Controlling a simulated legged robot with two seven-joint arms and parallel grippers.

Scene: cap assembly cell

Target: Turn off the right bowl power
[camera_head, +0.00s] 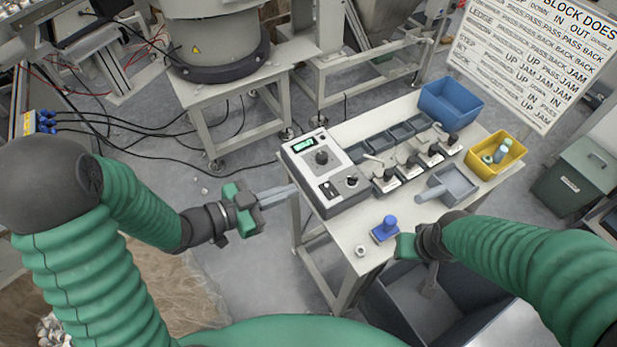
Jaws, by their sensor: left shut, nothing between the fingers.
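A bowl feeder (213,38) stands behind, cut by the top edge.
On the white table (352,232) are a blue piece (385,228), a small nut-like part (361,250), a grey scoop (448,187), several black-knobbed fixtures, a blue bin (450,101) and a yellow bin (495,152). A dark bin (395,310) stands below the front edge.

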